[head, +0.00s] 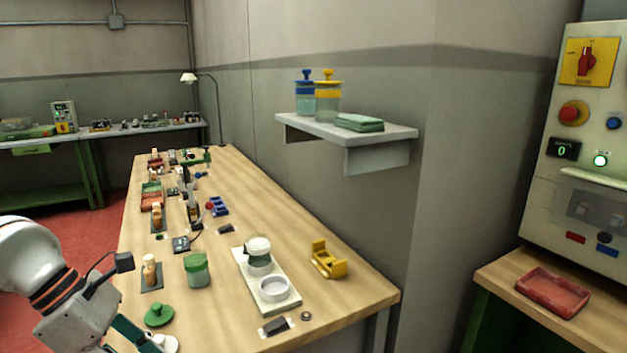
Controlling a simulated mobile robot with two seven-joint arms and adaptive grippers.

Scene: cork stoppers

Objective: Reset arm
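My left arm comes in from the left edge, and its gripper (142,340) shows in part at the bottom left, low over the near end of the workbench (340,300). A green finger part and a pale round shape show there; the lower part is cut off by the frame, so I cannot tell whether it is open or shut. A green lid (158,315) lies on the bench just above it. A stand with a cork-coloured stopper (150,270) and a green jar (197,270) are beyond. My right gripper is not in view.
A white tray (250,270) holds a white-topped jar (258,250) and a white ring (274,290). A yellow holder (328,260) stands to its right. A wall shelf (385,138) holds two jars. A red tray (553,292) lies below the control panel (590,150).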

